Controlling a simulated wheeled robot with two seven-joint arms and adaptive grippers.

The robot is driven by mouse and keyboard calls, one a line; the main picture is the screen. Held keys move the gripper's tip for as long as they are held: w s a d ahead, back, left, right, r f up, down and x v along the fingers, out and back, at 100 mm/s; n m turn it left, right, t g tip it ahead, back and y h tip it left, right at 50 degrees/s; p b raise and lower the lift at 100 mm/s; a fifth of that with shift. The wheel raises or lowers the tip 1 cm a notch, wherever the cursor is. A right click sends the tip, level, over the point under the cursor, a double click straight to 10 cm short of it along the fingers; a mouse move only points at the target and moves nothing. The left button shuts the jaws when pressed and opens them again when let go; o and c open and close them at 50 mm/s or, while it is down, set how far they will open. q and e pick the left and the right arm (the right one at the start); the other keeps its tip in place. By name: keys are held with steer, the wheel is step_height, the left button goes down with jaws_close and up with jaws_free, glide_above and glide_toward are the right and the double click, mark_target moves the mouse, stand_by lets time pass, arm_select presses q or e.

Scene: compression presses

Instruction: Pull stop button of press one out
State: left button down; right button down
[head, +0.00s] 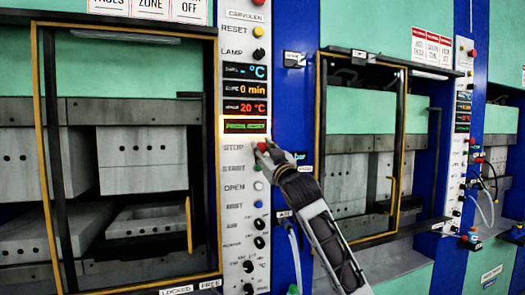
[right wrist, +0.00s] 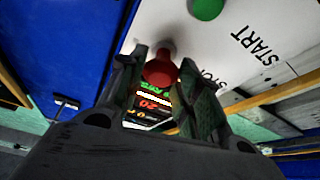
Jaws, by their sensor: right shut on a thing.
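The red stop button (head: 262,147) is on the white control panel (head: 233,185) of the nearest press, beside the word STOP. It also shows in the right wrist view (right wrist: 160,72), between the two fingers. My right gripper (head: 266,150) reaches in from the lower right and is shut on the red button, hiding part of it in the head view. The wrist view shows my right gripper (right wrist: 163,85) with one finger on each side of the button. My left gripper is not in view.
Below the stop button are a green start button (head: 257,167), a white open button (head: 258,186) and several black knobs. Lit displays (head: 245,90) are above. A second press (head: 362,150) with its own panel stands to the right. A yellow-edged guard door (head: 47,150) is at left.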

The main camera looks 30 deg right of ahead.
steer(key=c, duration=1.4)
jaws_free()
steer(key=shift+w, duration=0.1)
steer(key=o, duration=0.4)
steer(key=shift+s, duration=0.2)
steer(key=shift+w, duration=0.1)
steer(key=shift+v, duration=6)
steer(key=shift+f, duration=0.1)
